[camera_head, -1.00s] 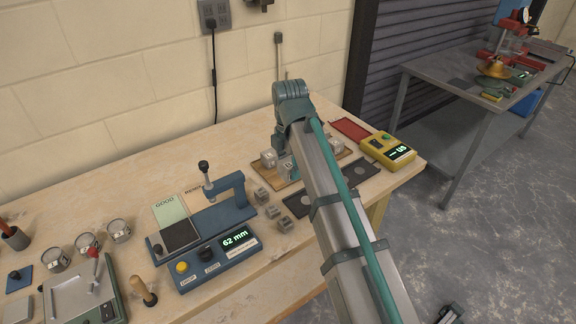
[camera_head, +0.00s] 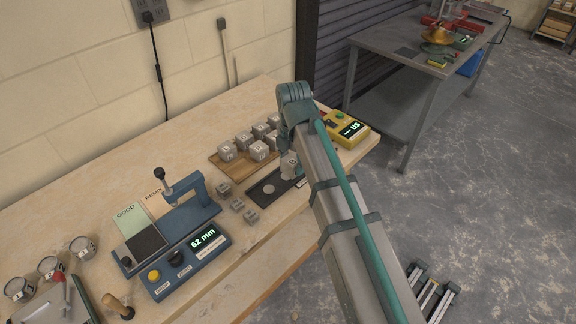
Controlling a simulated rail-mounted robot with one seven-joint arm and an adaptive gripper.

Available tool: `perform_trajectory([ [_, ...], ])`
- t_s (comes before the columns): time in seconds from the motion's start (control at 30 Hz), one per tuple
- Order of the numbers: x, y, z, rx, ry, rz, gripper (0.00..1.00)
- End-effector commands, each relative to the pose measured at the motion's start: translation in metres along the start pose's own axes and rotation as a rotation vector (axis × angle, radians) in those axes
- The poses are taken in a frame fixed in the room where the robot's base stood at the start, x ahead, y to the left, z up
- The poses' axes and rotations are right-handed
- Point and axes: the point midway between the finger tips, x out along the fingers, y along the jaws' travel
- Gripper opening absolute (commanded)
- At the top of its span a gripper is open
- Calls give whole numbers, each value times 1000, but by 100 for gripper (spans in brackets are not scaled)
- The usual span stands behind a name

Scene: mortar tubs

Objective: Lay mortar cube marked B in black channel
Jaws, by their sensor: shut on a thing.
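My gripper (camera_head: 289,153) points down at the right part of the bench, mostly hidden behind my own arm. It is shut on a pale grey mortar cube (camera_head: 289,169) with a dark mark that is too small to read surely. The black channel (camera_head: 258,199) is a long dark tray with a pale round disc on its left part. The held cube is over or in its right part; I cannot tell whether it touches the floor of the channel. Other marked grey cubes (camera_head: 227,151) stand on a wooden board (camera_head: 229,168) behind the channel.
A yellow meter (camera_head: 346,128) stands right of the channel. The bench's front edge is close. A metal table (camera_head: 420,65) stands at the back right.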

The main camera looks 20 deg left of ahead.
Motion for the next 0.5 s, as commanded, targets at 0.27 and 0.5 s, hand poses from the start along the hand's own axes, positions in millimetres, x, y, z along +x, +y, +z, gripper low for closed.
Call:
perform_trajectory([
  [0.27,37,44,27,0,1,-2,5],
  [0.5,59,56,34,0,0,0,5],
])
